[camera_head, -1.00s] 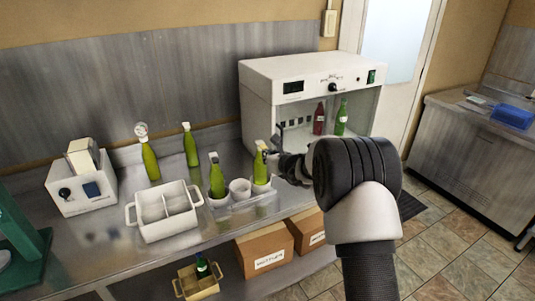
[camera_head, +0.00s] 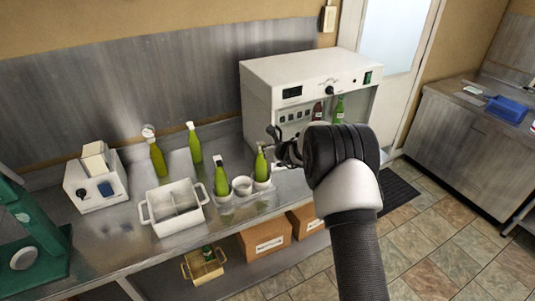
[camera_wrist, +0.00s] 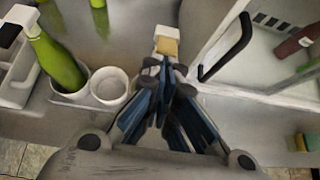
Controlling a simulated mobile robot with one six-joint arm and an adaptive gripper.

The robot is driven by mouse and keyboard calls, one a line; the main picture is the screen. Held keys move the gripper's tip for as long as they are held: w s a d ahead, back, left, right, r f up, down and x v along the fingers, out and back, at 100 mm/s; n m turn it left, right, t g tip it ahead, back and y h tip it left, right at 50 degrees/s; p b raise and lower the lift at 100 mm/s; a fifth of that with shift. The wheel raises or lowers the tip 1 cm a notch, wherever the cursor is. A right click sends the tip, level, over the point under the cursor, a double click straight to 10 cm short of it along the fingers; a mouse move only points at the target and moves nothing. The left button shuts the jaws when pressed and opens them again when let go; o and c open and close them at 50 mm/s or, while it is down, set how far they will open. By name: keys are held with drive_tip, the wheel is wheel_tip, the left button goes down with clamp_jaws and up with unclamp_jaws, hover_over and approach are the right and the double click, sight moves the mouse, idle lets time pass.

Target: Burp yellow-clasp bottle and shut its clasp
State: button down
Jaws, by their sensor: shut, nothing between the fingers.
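A green bottle (camera_head: 261,168) stands upright in the right cup of a white holder on the steel bench. My gripper (camera_head: 273,134) is at its upper right, close to the bottle's top; I cannot tell whether they touch. In the wrist view my gripper's dark blue fingers (camera_wrist: 168,82) are shut and empty. Just beyond the fingertips is a small white piece with a yellow-tan face (camera_wrist: 166,46), apparently at this bottle's top. The bottle's body is hidden there by the fingers. The clasp's position is too small to read.
Another green bottle (camera_head: 221,178) stands in the left cup; the middle cup (camera_head: 242,185) is empty. Two green bottles (camera_head: 157,158) (camera_head: 194,145) stand behind a white divided crate (camera_head: 173,208). A white cabinet (camera_head: 300,78) holding bottles stands close on the right.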

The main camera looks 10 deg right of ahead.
drive_tip(key=shift+w+a+r+p, duration=0.1)
drive_tip(key=shift+w+r+p, duration=0.15)
drive_tip(key=shift+r, duration=0.25)
drive_tip(key=shift+w+r+p, duration=0.1)
drive_tip(key=shift+r+p, duration=0.15)
drive_tip(key=shift+r, duration=0.35)
